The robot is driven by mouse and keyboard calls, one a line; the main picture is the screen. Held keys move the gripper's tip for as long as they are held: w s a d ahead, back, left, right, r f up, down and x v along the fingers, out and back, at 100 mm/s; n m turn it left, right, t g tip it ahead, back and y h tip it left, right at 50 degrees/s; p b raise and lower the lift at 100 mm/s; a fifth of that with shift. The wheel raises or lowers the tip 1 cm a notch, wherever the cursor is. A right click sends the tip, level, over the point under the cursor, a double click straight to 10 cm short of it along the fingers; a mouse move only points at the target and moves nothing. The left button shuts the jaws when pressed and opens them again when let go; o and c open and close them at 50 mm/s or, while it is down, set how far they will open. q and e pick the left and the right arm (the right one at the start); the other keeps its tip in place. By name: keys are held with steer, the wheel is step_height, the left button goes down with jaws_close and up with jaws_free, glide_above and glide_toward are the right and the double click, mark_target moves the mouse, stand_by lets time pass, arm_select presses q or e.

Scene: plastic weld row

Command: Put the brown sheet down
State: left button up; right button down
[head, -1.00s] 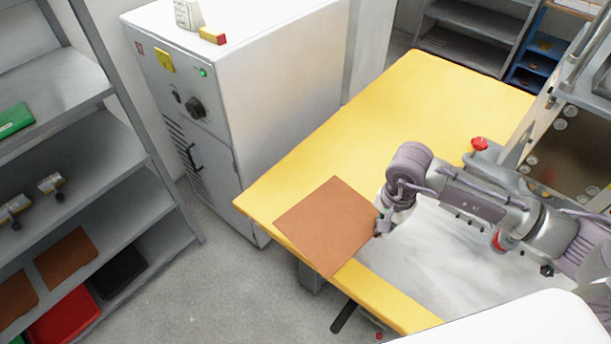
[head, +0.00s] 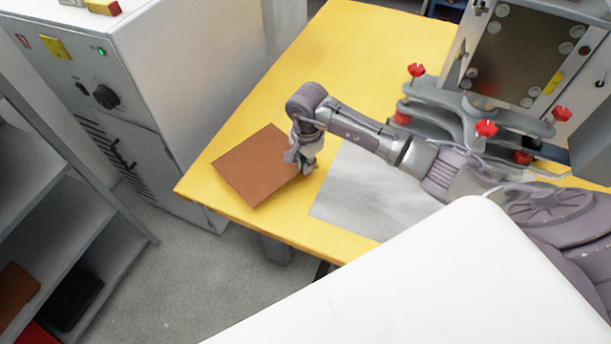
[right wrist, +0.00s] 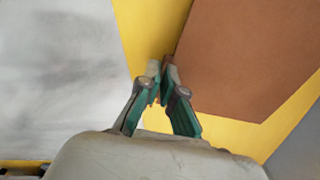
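The brown sheet (head: 255,163) lies flat, over the left end of the yellow table (head: 372,43). Its right corner is at my right gripper (head: 306,168). I cannot tell whether its whole underside touches the table. In the right wrist view the fingertips of my right gripper (right wrist: 161,70) are close together at the edge of the brown sheet (right wrist: 252,55), and they look shut on it. My left gripper is not in view.
A grey-white mat (head: 365,195) covers the table right of the sheet. A grey fixture with red knobs (head: 470,115) stands at the back right. A white cabinet (head: 200,75) stands left of the table, and a grey shelf (head: 85,245) farther left. Yellow table behind the sheet is clear.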

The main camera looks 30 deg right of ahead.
step_height(320, 180, down, 3)
steer(key=shift+s+b, duration=0.1)
steer(key=shift+b, duration=0.7)
steer(key=shift+f, duration=0.4)
steer(key=shift+r, duration=0.1)
steer(key=c, duration=1.3)
jaws_free()
arm_select(q)
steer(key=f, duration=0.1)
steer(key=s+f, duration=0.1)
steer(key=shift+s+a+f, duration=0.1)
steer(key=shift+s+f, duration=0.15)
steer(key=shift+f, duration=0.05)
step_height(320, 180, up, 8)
steer(key=p, duration=0.7)
steer(key=shift+p, duration=0.3)
arm_select(e)
step_height(320, 180, up, 12)
steer(key=shift+s+r, duration=0.1)
